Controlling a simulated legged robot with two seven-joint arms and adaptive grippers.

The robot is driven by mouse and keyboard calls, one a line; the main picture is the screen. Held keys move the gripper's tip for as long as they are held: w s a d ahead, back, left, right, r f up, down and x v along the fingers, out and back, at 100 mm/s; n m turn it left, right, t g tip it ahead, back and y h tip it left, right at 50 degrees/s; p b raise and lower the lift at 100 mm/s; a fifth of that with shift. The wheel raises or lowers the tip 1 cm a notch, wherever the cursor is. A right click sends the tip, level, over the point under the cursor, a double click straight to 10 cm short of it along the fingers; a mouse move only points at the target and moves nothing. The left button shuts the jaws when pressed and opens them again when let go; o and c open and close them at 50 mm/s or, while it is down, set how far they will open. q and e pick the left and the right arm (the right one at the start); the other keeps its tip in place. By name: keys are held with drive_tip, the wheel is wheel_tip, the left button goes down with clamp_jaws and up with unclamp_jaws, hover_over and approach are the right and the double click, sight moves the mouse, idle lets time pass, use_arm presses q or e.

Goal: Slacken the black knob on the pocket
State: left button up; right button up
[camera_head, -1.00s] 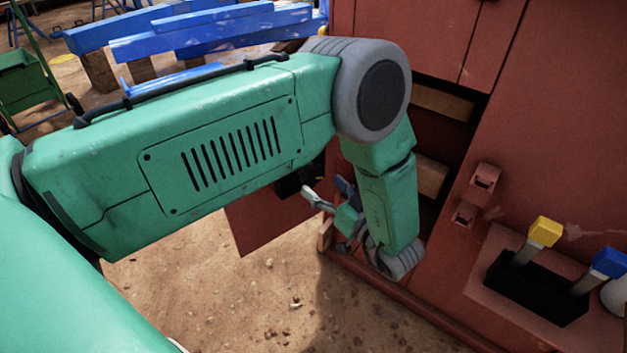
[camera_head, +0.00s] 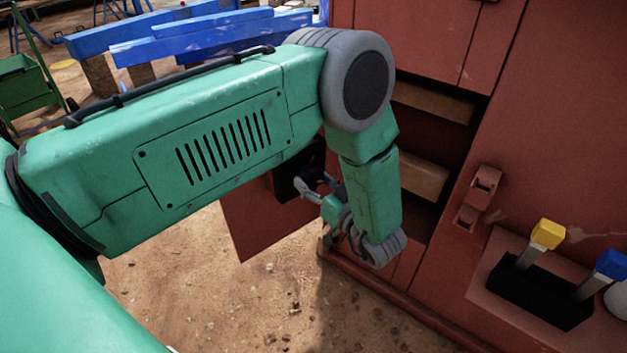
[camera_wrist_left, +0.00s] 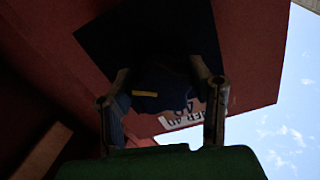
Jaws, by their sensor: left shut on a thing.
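My left gripper (camera_head: 318,187) is in front of a red panel (camera_head: 262,222) that sticks out from the machine's left side, beside a black patch (camera_head: 288,188) on it. In the left wrist view a black square (camera_wrist_left: 110,40), perhaps the pocket, sits on the red panel. A dark, rounded knob (camera_wrist_left: 160,82) with a yellow mark lies between the two fingers of the gripper (camera_wrist_left: 162,102), which is shut on it. The knob is in deep shadow and its outline is hard to see. In the head view the gripper hides it. My right gripper is not in view.
A white label (camera_wrist_left: 182,119) is near the knob. The red machine (camera_head: 560,130) stands on the right, with an open shelf bay (camera_head: 420,178) beside my wrist. Yellow (camera_head: 548,234) and blue (camera_head: 611,264) levers stand at lower right. Blue beams (camera_head: 210,35) lie behind; bare ground is below.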

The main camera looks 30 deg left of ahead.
use_arm(q)
drive_tip(key=shift+a, duration=0.1)
drive_tip(key=n+p, duration=0.1)
drive_tip(key=n, duration=0.1)
drive_tip(key=shift+w+n, duration=0.1)
drive_tip(key=shift+n, duration=0.3)
drive_tip(key=n+p, duration=0.2)
drive_tip(key=n, duration=0.3)
drive_tip(key=shift+w+n, duration=0.1)
drive_tip(key=shift+n, duration=0.2)
drive_tip(key=n+p, duration=0.2)
drive_tip(key=n, duration=0.2)
drive_tip(key=shift+r, duration=0.1)
drive_tip(key=n+p, duration=0.1)
drive_tip(key=n, duration=0.3)
drive_tip(key=shift+n, duration=0.5)
drive_tip(key=shift+d, duration=0.2)
drive_tip(key=o, duration=1.2)
drive_tip(key=shift+c, duration=0.2)
drive_tip(key=shift+p, duration=0.3)
